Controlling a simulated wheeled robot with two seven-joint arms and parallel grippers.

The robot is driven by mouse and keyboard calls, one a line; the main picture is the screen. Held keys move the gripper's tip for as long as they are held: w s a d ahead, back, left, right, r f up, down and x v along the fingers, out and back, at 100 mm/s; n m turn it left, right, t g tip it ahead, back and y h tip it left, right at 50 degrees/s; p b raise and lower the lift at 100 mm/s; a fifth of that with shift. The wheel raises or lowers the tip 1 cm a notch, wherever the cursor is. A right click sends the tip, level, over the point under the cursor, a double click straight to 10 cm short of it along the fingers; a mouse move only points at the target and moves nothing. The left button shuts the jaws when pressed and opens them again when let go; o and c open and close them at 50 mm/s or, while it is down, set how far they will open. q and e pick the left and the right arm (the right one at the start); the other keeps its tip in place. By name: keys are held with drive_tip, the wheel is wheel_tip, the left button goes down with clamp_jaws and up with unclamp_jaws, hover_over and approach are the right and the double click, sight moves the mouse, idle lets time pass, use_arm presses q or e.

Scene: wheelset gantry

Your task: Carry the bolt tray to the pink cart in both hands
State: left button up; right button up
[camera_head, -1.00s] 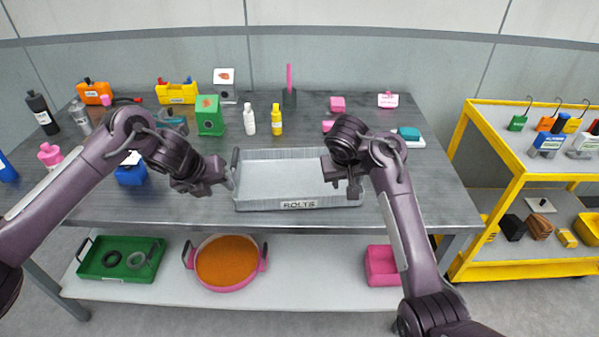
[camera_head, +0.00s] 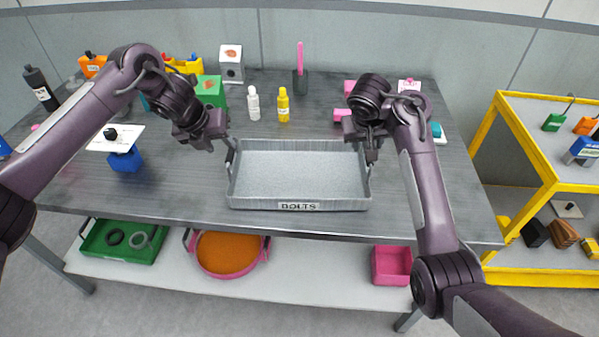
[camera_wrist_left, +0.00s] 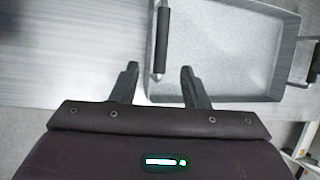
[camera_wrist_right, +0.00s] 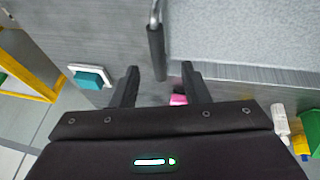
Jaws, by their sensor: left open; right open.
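The grey bolt tray (camera_head: 300,172), labelled BOLTS, sits on the dark table and looks empty. It has an upright handle at each short end. My left gripper (camera_head: 224,142) is open at the tray's left end. In the left wrist view the dark left handle (camera_wrist_left: 161,42) lies ahead of and between the open fingers (camera_wrist_left: 158,78). My right gripper (camera_head: 366,152) is open at the tray's right end. In the right wrist view the right handle (camera_wrist_right: 156,52) reaches between the open fingers (camera_wrist_right: 158,80). No pink cart is in view; the cart at the right is yellow.
A yellow cart (camera_head: 540,150) stands right of the table. Behind the tray are a white bottle (camera_head: 253,103), a yellow bottle (camera_head: 283,105) and a green box (camera_head: 210,92). The lower shelf holds a green tray (camera_head: 95,240), an orange-filled pan (camera_head: 226,252) and a pink bin (camera_head: 392,265).

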sight(229, 154)
use_arm(q)
drive_tip(key=x, duration=0.7)
drive_tip(key=shift+w+d+f, duration=0.1)
drive_tip(key=shift+d+f, duration=0.05)
use_arm(e)
drive_tip(key=x, duration=0.7)
drive_tip(key=shift+w+d+f, duration=0.1)
drive_tip(key=shift+d+f, duration=0.05)
use_arm(q)
clamp_jaws()
use_arm(e)
clamp_jaws()
